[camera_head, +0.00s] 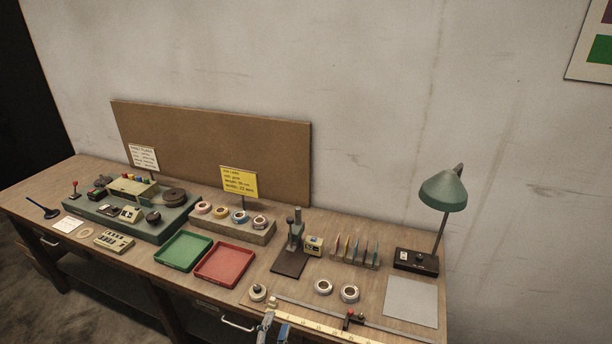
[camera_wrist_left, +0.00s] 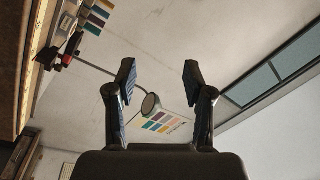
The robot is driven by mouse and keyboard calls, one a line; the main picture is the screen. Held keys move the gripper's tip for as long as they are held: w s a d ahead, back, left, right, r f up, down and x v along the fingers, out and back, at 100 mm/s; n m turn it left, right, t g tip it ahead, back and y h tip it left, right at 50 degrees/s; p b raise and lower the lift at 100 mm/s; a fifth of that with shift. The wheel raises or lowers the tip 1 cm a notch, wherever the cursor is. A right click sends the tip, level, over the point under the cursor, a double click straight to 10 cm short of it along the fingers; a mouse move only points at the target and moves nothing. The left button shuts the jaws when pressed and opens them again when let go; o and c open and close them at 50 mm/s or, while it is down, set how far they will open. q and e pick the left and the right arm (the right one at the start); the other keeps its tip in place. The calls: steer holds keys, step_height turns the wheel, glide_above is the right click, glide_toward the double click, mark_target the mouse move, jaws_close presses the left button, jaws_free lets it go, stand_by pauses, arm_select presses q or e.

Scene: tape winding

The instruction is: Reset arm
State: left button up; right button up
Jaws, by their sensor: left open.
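My left gripper (camera_head: 274,326) shows at the bottom edge of the head view, in front of the workbench. Its two fingers stand apart with nothing between them. In the left wrist view the gripper (camera_wrist_left: 160,84) is also open and empty, with the wall and the lamp behind its fingers. The rest of the left arm is below the frame. My right gripper is in neither view.
The workbench (camera_head: 130,250) has a ruler (camera_head: 310,322) near my left gripper, tape rolls (camera_head: 349,293) behind it, red (camera_head: 224,264) and green (camera_head: 183,251) trays, a green machine (camera_head: 172,226) and a lamp (camera_head: 443,192). The space above the bench is clear.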

arm_select(q)
steer(key=s+a+f+n+g+y, duration=0.3)
steer(key=s+a+f+n+g, duration=0.15)
steer(key=f, duration=0.35)
steer(key=s+a+f+n+g+y, duration=0.2)
steer(key=s+a+f+n+g, duration=0.15)
steer(key=s+a+f, duration=0.35)
steer(key=s+a+f+n+g, duration=0.15)
steer(key=s+f+g, duration=0.3)
steer(key=s, duration=0.45)
steer(key=s+a+f+n+g, duration=0.1)
steer(key=s+f+n+g, duration=0.3)
steer(key=s, duration=0.5)
steer(key=s+f+m+p, duration=0.1)
steer(key=s+f, duration=0.1)
steer(key=f, duration=1.2)
steer(key=s+f+p, duration=0.1)
steer(key=s+f, duration=0.1)
steer(key=f, duration=1.1)
steer(key=shift+s+f+m+p, duration=0.3)
steer(key=shift+s+f+m, duration=0.05)
steer(key=shift+s, duration=0.05)
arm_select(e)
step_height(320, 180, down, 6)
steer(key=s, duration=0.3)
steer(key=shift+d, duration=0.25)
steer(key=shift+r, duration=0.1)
